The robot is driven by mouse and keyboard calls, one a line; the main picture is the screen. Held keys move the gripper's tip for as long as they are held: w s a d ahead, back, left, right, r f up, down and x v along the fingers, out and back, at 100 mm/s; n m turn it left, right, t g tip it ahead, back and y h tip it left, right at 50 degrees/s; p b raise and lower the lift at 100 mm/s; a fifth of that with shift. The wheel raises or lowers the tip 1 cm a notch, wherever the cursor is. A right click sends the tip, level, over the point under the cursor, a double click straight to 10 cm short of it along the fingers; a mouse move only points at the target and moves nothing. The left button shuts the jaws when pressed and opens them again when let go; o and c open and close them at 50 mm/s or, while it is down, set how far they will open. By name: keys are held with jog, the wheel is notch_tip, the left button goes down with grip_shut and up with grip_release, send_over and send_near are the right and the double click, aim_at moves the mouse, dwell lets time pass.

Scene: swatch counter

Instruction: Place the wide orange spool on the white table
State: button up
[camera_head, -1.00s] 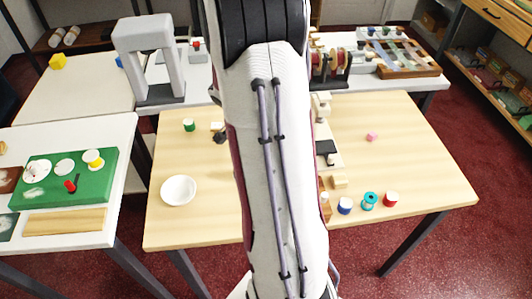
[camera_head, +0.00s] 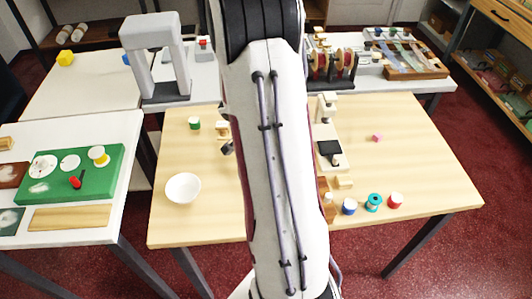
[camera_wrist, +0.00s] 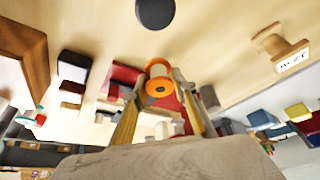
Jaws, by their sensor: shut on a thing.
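The orange spool (camera_wrist: 159,87) is between the fingertips of my gripper (camera_wrist: 158,90) in the wrist view, with its round end and dark centre hole facing the camera. My gripper is shut on it. The spool seems clear of the surfaces behind it, but its height is hard to judge. In the head view my arm hides the gripper and the spool. A white table (camera_head: 80,132) stands at the left in the head view.
The white table bears a green mat (camera_head: 118,158) with several small things. The wooden table holds a white bowl (camera_head: 183,188), a green spool (camera_head: 194,123), and blue (camera_head: 349,206), teal (camera_head: 373,202) and red (camera_head: 395,200) spools. A grey arch (camera_head: 155,50) stands behind.

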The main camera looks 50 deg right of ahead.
jog(key=shift+f, duration=0.85)
jog(key=shift+f, duration=0.15)
jog(key=o, duration=1)
jog(key=shift+v, duration=6.15)
jog(key=shift+d, duration=0.1)
